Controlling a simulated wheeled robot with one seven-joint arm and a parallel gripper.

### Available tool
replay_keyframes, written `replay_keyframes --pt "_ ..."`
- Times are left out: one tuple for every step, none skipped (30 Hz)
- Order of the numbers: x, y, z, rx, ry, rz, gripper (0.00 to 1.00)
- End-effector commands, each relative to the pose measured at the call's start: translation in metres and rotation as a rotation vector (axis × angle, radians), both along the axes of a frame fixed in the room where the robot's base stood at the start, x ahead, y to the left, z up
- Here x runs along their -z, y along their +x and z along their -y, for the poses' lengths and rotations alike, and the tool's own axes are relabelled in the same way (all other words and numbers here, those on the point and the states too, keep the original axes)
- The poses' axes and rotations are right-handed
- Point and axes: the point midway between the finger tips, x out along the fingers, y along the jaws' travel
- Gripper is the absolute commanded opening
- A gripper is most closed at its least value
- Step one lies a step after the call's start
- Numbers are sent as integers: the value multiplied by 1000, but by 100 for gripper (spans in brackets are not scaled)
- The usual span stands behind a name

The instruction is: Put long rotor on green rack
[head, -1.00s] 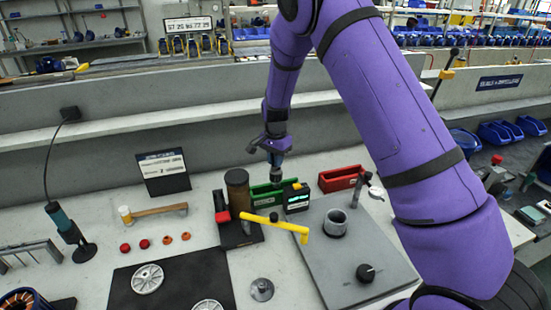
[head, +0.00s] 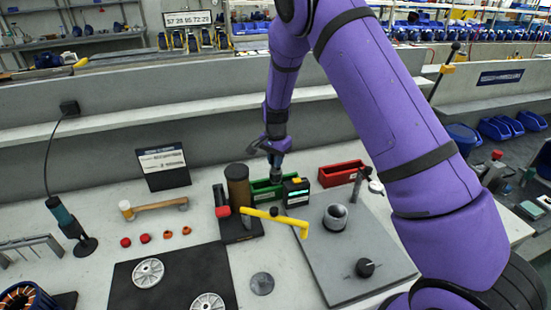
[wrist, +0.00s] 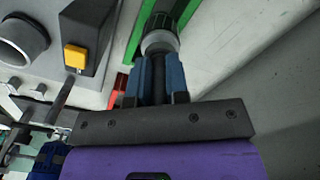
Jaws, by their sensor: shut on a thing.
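My gripper (wrist: 159,82) is shut on a rotor (wrist: 160,42), gripping its dark shaft between two blue fingers. The rotor has a pale grey collar and a dark ribbed end. In the wrist view this end lies between the green walls of the green rack (wrist: 133,38); I cannot tell whether it rests on the bottom. In the head view my gripper (head: 274,150) points down over the green rack (head: 262,186), which stands at the back of the bench. The black device and the brown cylinder partly hide the rack.
A red rack (head: 340,174) stands to the right. In front of the green rack are a brown cylinder (head: 237,186), a black device (head: 296,192) with a green display and a yellow-handled bar (head: 280,219). A grey plate (head: 345,265) carries a metal ring (head: 336,217).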

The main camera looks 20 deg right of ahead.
Motion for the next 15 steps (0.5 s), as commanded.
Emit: replay_keyframes --pt "1 0 0 0 1 1 0" --pt "2 0 0 0 0 1 0" --pt "2 0 0 0 0 1 0" --pt "3 0 0 0 0 1 0" --pt "4 0 0 0 0 1 0" --pt "5 0 0 0 0 1 0" --pt "6 0 0 0 0 1 0" --pt "6 0 0 0 0 1 0" --pt "7 0 0 0 0 1 0" --pt "8 0 0 0 0 1 0" --pt "9 0 0 0 0 1 0" --pt "8 1 0 0 0 2 0" --pt "8 1 0 0 0 2 0" --pt "8 1 0 0 0 2 0" --pt "8 1 0 0 0 2 22"
